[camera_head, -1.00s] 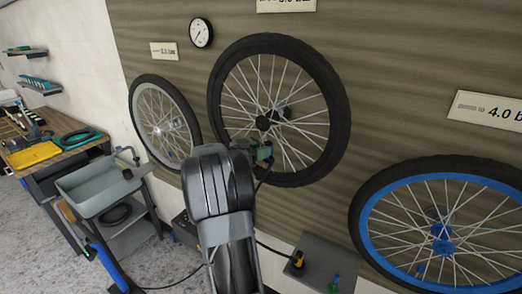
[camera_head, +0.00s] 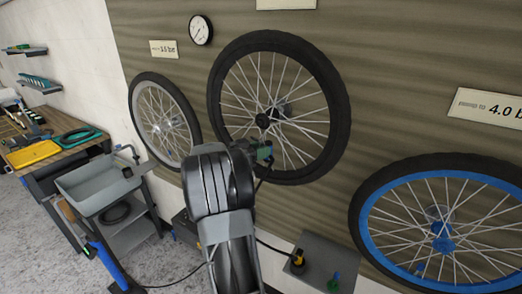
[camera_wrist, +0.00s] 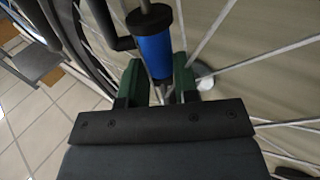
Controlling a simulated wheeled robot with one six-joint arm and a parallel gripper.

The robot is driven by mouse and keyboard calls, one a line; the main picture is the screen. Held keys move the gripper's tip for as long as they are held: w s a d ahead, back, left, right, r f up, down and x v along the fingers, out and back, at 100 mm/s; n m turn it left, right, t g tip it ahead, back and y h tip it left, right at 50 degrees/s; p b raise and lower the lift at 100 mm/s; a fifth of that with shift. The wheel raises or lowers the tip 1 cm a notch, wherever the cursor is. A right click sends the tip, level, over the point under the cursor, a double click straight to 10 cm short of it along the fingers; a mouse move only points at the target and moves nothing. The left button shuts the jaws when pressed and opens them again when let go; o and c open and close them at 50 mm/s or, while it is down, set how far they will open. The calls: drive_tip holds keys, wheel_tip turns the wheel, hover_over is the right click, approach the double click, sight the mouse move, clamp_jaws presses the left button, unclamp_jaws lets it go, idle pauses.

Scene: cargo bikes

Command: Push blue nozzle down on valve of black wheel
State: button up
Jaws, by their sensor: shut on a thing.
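The black wheel (camera_head: 334,128) hangs on the wall in the head view, with its black rim and pale spokes. My gripper (camera_head: 264,152) is at the lower part of this wheel, in front of its spokes. In the wrist view, my gripper (camera_wrist: 158,88) has its green fingers shut on the blue nozzle (camera_wrist: 153,52), which has a black collar at its top. Thin metal shows between the fingers below the nozzle. I cannot tell whether it is the valve or whether the nozzle is seated on it. In the head view, my arm hides the nozzle and the valve.
A blue-rimmed wheel (camera_head: 370,214) hangs at right and a grey-rimmed wheel (camera_head: 187,153) at left. A round gauge (camera_head: 201,31) is on the wall. A grey box (camera_head: 325,262) stands below. A dark hose (camera_head: 265,246) runs beside my arm. A grey trolley (camera_head: 100,187) stands at left.

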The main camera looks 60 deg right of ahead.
drive_tip(key=o, duration=0.9)
drive_tip(key=shift+o, duration=0.7)
drive_tip(key=p+v, duration=0.1)
drive_tip(key=v, duration=0.9)
drive_tip(key=shift+w, duration=0.1)
